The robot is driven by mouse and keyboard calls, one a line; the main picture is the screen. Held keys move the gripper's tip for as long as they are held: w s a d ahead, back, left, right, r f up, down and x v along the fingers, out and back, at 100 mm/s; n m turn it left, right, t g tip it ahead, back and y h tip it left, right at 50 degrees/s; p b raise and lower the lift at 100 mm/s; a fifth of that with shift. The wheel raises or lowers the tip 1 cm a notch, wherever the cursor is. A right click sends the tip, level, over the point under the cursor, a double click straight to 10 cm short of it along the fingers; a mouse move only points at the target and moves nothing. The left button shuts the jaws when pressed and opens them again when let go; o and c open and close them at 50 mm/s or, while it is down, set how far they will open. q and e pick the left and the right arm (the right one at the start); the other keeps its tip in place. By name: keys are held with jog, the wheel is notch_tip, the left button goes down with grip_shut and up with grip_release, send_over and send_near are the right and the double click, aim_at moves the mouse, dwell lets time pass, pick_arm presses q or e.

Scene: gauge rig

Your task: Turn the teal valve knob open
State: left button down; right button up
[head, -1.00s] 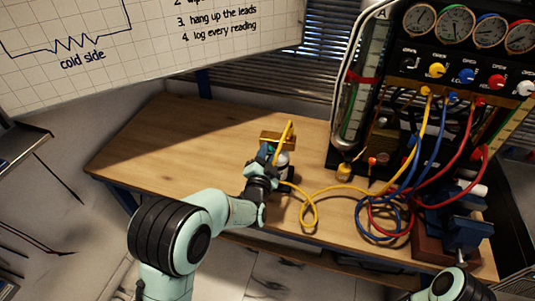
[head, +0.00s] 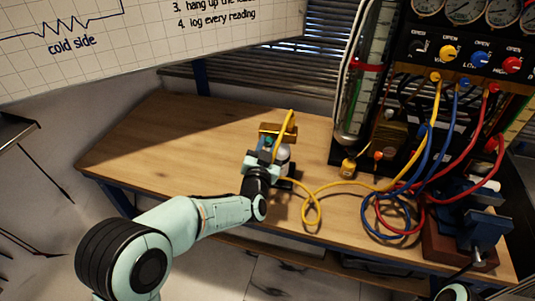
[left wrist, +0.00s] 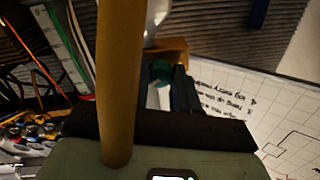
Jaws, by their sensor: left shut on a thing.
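The teal valve knob (left wrist: 160,71) shows small in the left wrist view, between the fingers of my left gripper (left wrist: 166,88). In the head view only a bit of the knob (head: 268,142) shows, in front of the brass block (head: 280,129). My left gripper (head: 263,153) is shut on the knob there, and its fingers hide most of it. A silver-white cylinder (head: 283,153) stands just right of the gripper. My right gripper is out of view; only a small part of that arm shows at the bottom right.
A yellow hose (head: 312,211) loops on the table right of my gripper and rises beside the knob; it crosses close before the wrist camera (left wrist: 118,80). The gauge panel (head: 470,45), coiled hoses and a blue vise (head: 468,215) crowd the right. The left tabletop (head: 150,150) is clear.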

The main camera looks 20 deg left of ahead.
pick_arm(q)
jog(key=n+b, duration=0.2)
jog(key=n, duration=0.1)
jog(key=n+b, duration=0.2)
jog(key=b, duration=0.1)
jog(key=shift+f+n, duration=0.2)
jog(key=shift+n, duration=0.2)
jog(key=n+b, duration=0.3)
jog(key=n, duration=0.1)
jog(key=shift+n, duration=0.4)
jog(key=shift+r+n+b, duration=0.1)
jog(key=shift+n+b, duration=0.55)
jog(key=shift+n, duration=0.25)
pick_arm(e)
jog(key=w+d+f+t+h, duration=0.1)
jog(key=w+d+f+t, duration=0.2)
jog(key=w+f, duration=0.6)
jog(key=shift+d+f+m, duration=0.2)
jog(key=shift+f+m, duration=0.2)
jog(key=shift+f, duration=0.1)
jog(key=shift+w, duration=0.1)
pick_arm(q)
jog(key=c, duration=0.8)
grip_release()
jog(key=shift+c, duration=0.2)
jog(key=shift+r, duration=0.1)
